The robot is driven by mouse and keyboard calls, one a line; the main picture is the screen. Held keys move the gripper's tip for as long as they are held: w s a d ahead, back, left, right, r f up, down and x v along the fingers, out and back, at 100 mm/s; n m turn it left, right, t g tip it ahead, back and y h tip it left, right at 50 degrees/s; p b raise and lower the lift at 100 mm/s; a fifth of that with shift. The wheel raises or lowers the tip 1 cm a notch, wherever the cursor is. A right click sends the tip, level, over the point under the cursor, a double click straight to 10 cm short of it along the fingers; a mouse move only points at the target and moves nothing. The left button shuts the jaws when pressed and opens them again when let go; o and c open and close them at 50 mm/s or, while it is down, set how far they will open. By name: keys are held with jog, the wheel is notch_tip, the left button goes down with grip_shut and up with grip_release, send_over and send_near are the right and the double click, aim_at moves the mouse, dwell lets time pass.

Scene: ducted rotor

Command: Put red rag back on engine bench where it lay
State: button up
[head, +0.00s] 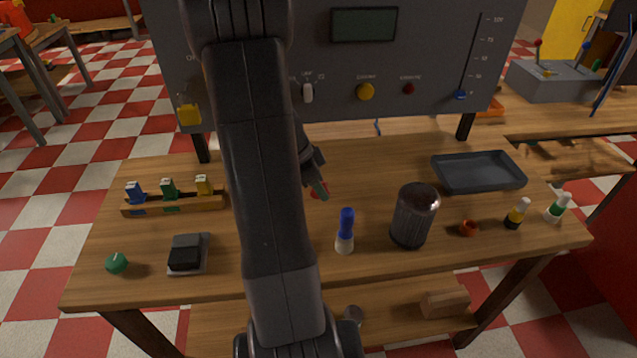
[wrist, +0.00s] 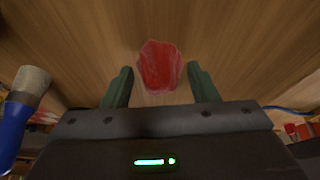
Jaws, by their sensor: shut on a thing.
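The red rag (wrist: 160,66) is a crumpled red lump between the fingertips of my gripper (wrist: 160,82) in the wrist view, with the wood of the bench behind it. In the head view my gripper (head: 317,186) is low over the middle of the wooden engine bench (head: 370,165). Only a small bit of the red rag (head: 319,194) shows there; my arm and fingers hide the rest. My gripper is shut on the rag. I cannot tell whether the rag touches the bench top.
A dark tray (head: 478,187) lies at the back right. A wooden rack (head: 150,209) is on the left. The grey control panel (head: 440,65) rises behind the bench.

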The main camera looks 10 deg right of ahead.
jog(key=o, duration=0.9)
jog(key=v, duration=1.2)
